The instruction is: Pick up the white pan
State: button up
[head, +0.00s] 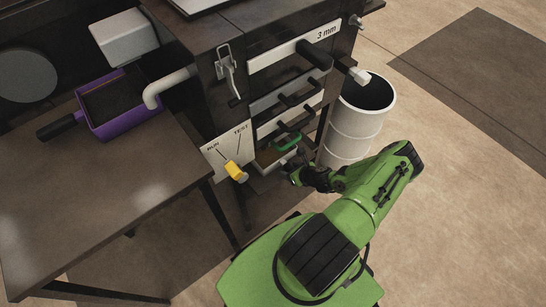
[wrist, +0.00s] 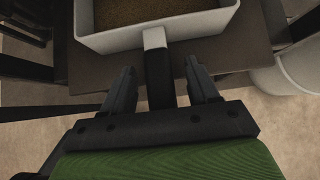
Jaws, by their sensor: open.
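The white pan (wrist: 96,41) is at the top of the wrist view. It is a shallow rectangular pan holding brown granular material. Its handle has a white stub at the pan and a dark grip (wrist: 160,80) running toward my wrist. My gripper (wrist: 160,70) is open, with one finger on each side of the handle and visible gaps between. In the head view my gripper (head: 294,172) is low at the front of the dark machine, near the bottom of its drawer stack. The pan is largely hidden there.
The dark machine (head: 200,35) has several drawers with dark handles and one green handle (head: 286,142). A yellow lever (head: 235,171) is on its RUN/TEST plate. A white barrel (head: 348,148) stands close at right. A purple pan (head: 127,126) sits on the left table (head: 110,205).

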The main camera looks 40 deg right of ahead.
grip_shut()
jog(key=shift+r, duration=0.1)
dwell(0.3)
notch_tip(320, 180, up, 10)
jog(key=p, duration=0.4)
jog(key=shift+p, duration=0.4)
jog(key=c, duration=0.5)
grip_release()
jog(key=shift+c, duration=0.2)
grip_shut()
